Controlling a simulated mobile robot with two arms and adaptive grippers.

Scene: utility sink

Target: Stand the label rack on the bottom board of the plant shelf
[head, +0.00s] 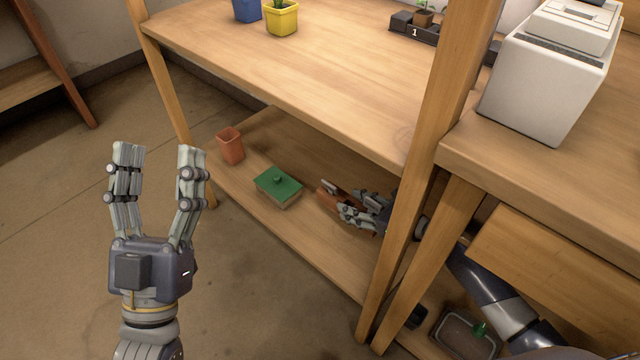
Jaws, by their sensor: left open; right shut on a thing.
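The plant shelf has a wooden top board (290,62) and a bottom board (262,222) below it. My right gripper (345,205) reaches in between the boards from the right, low over the right part of the bottom board. It is shut on a reddish-brown thing, apparently the label rack (327,200), which its fingers partly hide. I cannot tell whether the rack touches the board. My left gripper (157,160) is open and empty, fingers up, in front of the shelf's left end.
On the bottom board stand a terracotta pot (230,146) and a green-lidded box (277,187), left of my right gripper. A shelf post (432,130) stands close to my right arm. A table with a white machine (545,80) is at right. A grey tray (463,336) sits low right.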

